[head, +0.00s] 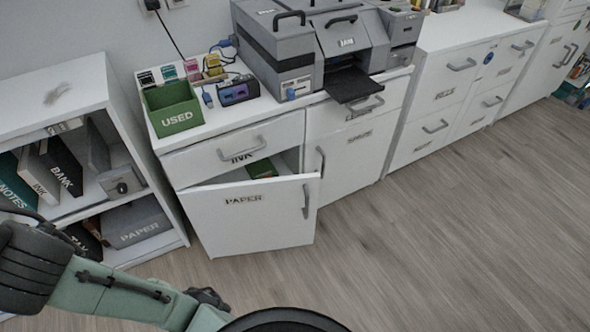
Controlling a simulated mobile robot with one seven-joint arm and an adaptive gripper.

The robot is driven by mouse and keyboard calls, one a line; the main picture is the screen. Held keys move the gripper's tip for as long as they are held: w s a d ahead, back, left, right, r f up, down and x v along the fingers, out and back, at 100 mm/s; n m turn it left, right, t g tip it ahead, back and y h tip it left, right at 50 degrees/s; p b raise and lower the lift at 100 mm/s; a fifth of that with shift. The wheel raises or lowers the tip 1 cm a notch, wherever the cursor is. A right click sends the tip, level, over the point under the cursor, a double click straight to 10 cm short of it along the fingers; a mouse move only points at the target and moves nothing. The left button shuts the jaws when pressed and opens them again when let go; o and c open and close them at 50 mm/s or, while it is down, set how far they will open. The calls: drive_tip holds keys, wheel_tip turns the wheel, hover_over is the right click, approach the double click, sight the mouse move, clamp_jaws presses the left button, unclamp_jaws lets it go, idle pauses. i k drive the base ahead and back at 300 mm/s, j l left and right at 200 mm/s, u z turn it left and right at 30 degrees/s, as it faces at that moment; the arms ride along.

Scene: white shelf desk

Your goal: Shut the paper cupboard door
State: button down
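The paper cupboard door (250,222) is a white panel labelled PAPER in the lower left of the desk unit. It stands ajar, its right side with the grey vertical handle (306,201) swung out from the cabinet. A dark gap shows above its top edge, with a green object (262,168) inside the cupboard. The rest of the inside is hidden by the door. My green and dark grey arm crosses the lower left of the head view, apart from the door in the picture. My gripper's fingers are not seen.
The INK drawer (235,152) above the door looks shut. A shelf unit (60,100) with books and boxes stands close on the left. A green USED bin (172,108) and a grey printer (345,45) stand on top. The wood floor (440,230) at right is clear.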

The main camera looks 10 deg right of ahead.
sight(236, 219)
drive_tip(key=i+l+u, duration=0.25)
drive_tip(key=l, duration=0.9)
drive_tip(key=i+l+u, duration=0.3)
drive_tip(key=l, duration=0.85)
drive_tip(key=l+u, duration=0.25)
drive_tip(key=l, duration=0.9)
drive_tip(key=i+j, duration=0.3)
drive_tip(key=j, duration=0.2)
